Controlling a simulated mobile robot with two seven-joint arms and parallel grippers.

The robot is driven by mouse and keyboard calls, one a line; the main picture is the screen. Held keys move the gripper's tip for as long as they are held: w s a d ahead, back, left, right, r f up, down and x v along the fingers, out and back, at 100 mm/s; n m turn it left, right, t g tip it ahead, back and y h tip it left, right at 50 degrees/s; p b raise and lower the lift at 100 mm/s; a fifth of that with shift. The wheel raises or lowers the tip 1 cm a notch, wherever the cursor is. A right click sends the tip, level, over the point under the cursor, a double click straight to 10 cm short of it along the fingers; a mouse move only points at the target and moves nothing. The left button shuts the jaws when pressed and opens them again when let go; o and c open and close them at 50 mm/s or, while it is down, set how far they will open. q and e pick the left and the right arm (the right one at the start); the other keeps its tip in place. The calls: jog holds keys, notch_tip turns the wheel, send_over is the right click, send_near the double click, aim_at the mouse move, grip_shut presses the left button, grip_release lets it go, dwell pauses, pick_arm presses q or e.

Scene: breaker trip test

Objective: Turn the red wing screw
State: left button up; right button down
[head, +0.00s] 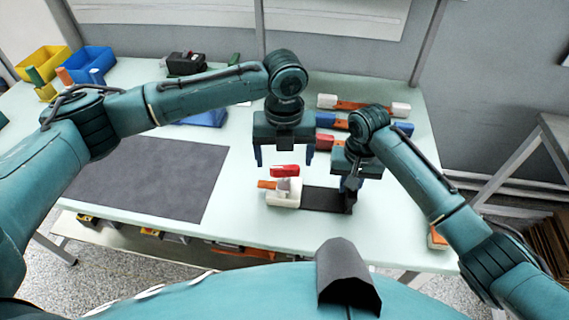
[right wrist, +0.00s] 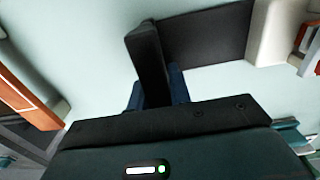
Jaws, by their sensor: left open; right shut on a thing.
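The red wing screw (head: 285,171) sits on top of a small white block (head: 284,199) with an orange piece (head: 267,184) at its left. My left gripper (head: 284,158) is open above the screw, its blue fingers apart on either side; no contact shows. A flat black plate (head: 322,198) runs right from the white block and ends in an upright black piece. My right gripper (head: 350,184) is shut on this upright piece. In the right wrist view the upright piece (right wrist: 149,58) stands between the blue fingers, and the white block (right wrist: 268,32) shows at the upper right.
A dark mat (head: 150,178) covers the table's left part. Yellow (head: 43,62) and blue (head: 88,68) bins stand at the back left. A white-ended orange bar (head: 363,105) and other red and blue parts lie behind my grippers. The table's front edge is close.

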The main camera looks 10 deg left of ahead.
aim_at(284, 167)
pick_arm(q)
jog(key=shift+f, duration=1.7)
jog(key=c, duration=1)
